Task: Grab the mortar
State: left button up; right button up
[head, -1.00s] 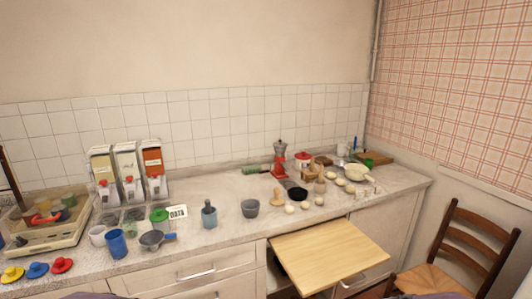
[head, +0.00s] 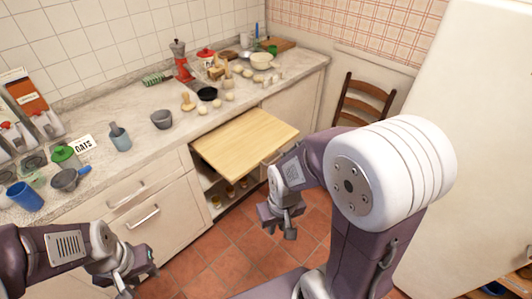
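A blue-grey mortar (head: 120,140) with a pestle standing in it sits on the counter, at the left in the head view. It is upright, beside the OATS card. My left gripper (head: 143,272) is low at the bottom left, in front of the drawers and well below the mortar. My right gripper (head: 281,222) hangs over the floor in front of the pulled-out board, far from the mortar. Both are apart from any object. Their finger gaps are too small and angled to read.
A grey cup (head: 162,119) stands right of the mortar; a small pan (head: 68,179), a blue cup (head: 25,196) and an OATS card (head: 83,145) are to its left. A wooden board (head: 246,143) juts out below the counter. A chair (head: 360,100) stands at the right.

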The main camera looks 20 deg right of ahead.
aim_at(162, 119)
jog(key=i+j+u, duration=0.1)
jog(key=i+j, duration=0.9)
